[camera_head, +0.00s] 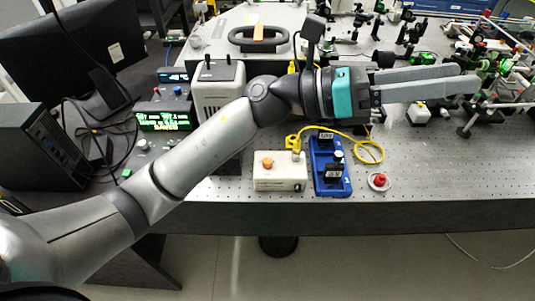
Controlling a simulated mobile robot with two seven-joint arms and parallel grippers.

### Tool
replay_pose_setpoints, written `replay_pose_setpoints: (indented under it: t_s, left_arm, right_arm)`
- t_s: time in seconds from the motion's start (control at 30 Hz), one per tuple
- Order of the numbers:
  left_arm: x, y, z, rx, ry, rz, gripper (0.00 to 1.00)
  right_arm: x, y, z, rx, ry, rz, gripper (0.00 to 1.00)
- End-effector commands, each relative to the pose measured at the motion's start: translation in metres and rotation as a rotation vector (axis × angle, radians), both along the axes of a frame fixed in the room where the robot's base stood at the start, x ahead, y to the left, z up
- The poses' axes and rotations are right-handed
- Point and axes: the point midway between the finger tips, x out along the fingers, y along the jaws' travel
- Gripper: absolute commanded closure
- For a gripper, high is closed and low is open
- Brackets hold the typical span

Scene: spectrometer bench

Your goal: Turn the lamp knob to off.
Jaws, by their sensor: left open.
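A white box (280,178) stands near the front edge of the bench with an orange knob (267,162) on its top. I cannot read which way the knob points, and no lamp label is legible. A red knob or button (380,181) on a pale round base sits further right near the edge. My left gripper (468,81) is open and empty, stretched to the right above the optics at the back right, well apart from both knobs. My right gripper is not in view.
A blue holder (331,173) with dark labelled parts stands beside the white box, with a yellow cable (345,133) looping behind it. Displays (165,121), a monitor (72,52) and a dark computer case (38,146) fill the left. Optics crowd the back right; the front right bench (470,180) is clear.

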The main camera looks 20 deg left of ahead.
Motion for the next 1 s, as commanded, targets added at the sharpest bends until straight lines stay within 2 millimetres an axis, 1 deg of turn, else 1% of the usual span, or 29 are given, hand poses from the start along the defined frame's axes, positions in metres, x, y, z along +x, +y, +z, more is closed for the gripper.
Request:
replay_pose_setpoints:
  t_s: [0.03, 0.13, 0.17, 0.2, 0.27, 0.3, 0.37, 0.4, 0.47, 0.5, 0.57, 0.6, 0.7, 0.8, 0.9, 1.0]
  left_arm:
    - [-0.006, -0.007, -0.011, 0.108, -0.110, -0.042, 0.44]
    - [-0.015, -0.011, -0.041, 0.326, -0.308, -0.129, 0.44]
    - [-0.016, -0.009, -0.051, 0.392, -0.364, -0.157, 0.44]
    - [-0.016, -0.006, -0.065, 0.482, -0.435, -0.193, 0.44]
    - [-0.013, 0.004, -0.085, 0.620, -0.535, -0.247, 0.44]
    - [-0.009, 0.013, -0.098, 0.713, -0.594, -0.286, 0.44]
    - [-0.001, 0.032, -0.115, 0.856, -0.676, -0.341, 0.44]
    - [0.005, 0.046, -0.125, 0.952, -0.723, -0.381, 0.44]
    - [0.017, 0.071, -0.137, 1.097, -0.782, -0.438, 0.44]
    - [0.024, 0.090, -0.142, 1.194, -0.813, -0.478, 0.44]
    - [0.035, 0.119, -0.146, 1.330, -0.843, -0.534, 0.44]
    - [0.042, 0.137, -0.146, 1.414, -0.856, -0.570, 0.44]
    - [0.054, 0.178, -0.142, 1.587, -0.858, -0.645, 0.44]
    - [0.060, 0.206, -0.135, 1.699, -0.844, -0.698, 0.44]
    - [0.063, 0.220, -0.131, 1.756, -0.830, -0.724, 0.44]
    - [0.063, 0.225, -0.135, 1.771, -0.824, -0.736, 0.44]
  right_arm:
    - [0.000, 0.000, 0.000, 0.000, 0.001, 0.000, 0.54]
    - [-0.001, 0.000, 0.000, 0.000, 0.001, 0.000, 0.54]
    - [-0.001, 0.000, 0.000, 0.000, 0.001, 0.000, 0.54]
    - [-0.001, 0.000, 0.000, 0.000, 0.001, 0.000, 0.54]
    - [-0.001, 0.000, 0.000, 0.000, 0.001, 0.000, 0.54]
    - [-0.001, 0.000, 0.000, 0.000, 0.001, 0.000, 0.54]
    - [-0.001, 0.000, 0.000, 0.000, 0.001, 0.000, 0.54]
    - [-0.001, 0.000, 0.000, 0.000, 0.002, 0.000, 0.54]
    - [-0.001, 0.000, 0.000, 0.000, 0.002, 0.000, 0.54]
    - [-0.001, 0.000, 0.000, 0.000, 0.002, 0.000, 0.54]
    - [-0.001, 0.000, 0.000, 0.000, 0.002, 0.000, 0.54]
    - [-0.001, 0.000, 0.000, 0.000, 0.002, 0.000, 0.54]
    - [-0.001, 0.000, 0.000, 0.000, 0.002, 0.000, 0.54]
    - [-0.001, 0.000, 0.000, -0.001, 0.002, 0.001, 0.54]
    - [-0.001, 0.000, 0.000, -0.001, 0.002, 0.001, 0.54]
    - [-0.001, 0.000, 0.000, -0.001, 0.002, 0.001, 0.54]
